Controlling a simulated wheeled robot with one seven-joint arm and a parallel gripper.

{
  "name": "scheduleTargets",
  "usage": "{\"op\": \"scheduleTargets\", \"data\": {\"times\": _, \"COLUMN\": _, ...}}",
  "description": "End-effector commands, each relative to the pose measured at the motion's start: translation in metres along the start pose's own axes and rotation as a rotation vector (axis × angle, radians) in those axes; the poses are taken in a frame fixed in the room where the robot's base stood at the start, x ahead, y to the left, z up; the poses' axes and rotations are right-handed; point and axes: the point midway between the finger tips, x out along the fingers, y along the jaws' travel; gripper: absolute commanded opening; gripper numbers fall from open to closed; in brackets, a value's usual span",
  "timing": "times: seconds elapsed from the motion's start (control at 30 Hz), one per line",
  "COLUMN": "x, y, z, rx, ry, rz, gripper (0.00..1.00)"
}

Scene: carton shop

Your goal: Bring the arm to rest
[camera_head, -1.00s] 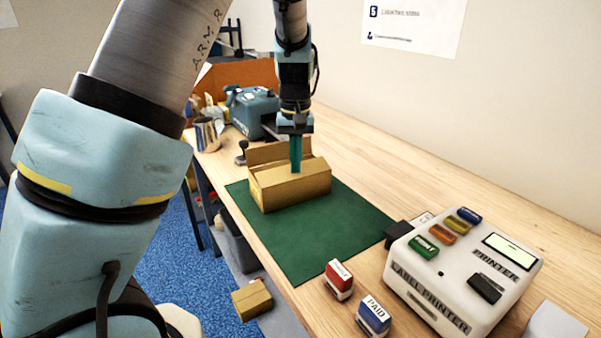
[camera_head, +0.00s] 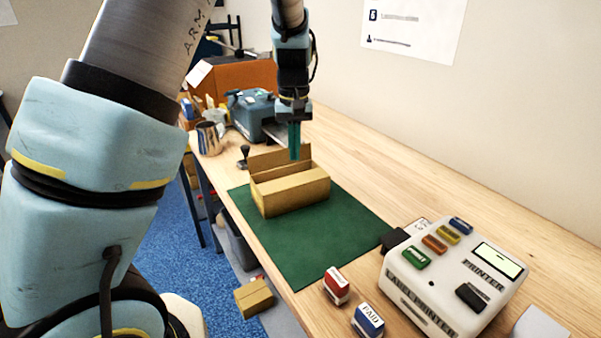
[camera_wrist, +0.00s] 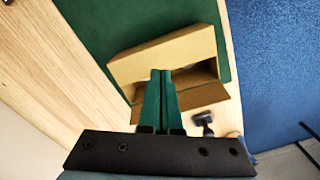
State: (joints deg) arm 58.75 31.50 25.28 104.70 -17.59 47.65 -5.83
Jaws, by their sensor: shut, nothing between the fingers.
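My gripper (camera_head: 295,141) is shut and empty, with green fingers pointing down. In the head view its fingertips are at the upper edge of a brown carton (camera_head: 293,194), in front of its raised back flap. The wrist view shows the shut gripper (camera_wrist: 161,73) over the same carton (camera_wrist: 165,57), which has one side closed over and a dark opening and a raised flap nearer the gripper. I cannot tell whether the fingertips touch it. The carton sits on a green mat (camera_head: 310,246).
A white label printer (camera_head: 450,283) and red (camera_head: 336,286) and blue (camera_head: 368,320) stamps stand at the front right. Behind the carton are a blue-grey machine (camera_head: 250,112), a metal cup (camera_head: 209,138) and a large orange-brown box (camera_head: 235,76). Bare wooden bench (camera_head: 400,170) lies to the right.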

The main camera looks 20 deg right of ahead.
Motion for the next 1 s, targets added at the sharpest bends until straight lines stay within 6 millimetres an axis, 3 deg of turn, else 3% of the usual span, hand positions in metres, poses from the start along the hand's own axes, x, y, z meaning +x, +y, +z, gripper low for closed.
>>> {"op": "scheduleTargets", "data": {"times": 0.1, "x": -0.012, "y": 0.0, "z": 0.0, "rx": 0.0, "ry": 0.0, "rz": 0.0, "gripper": 0.0}}
{"op": "scheduleTargets", "data": {"times": 0.53, "x": -0.011, "y": 0.0, "z": 0.0, "rx": 0.0, "ry": 0.0, "rz": 0.0, "gripper": 0.0}}
{"op": "scheduleTargets", "data": {"times": 0.63, "x": -0.011, "y": -0.008, "z": 0.002, "rx": -0.009, "ry": -0.001, "rz": 0.002, "gripper": 0.0}}
{"op": "scheduleTargets", "data": {"times": 0.77, "x": -0.011, "y": -0.048, "z": 0.011, "rx": -0.054, "ry": 0.002, "rz": 0.015, "gripper": 0.0}}
{"op": "scheduleTargets", "data": {"times": 0.83, "x": -0.011, "y": -0.08, "z": 0.023, "rx": -0.086, "ry": 0.009, "rz": 0.025, "gripper": 0.0}}
{"op": "scheduleTargets", "data": {"times": 1.0, "x": -0.01, "y": -0.155, "z": 0.068, "rx": -0.156, "ry": 0.041, "rz": 0.037, "gripper": 0.0}}
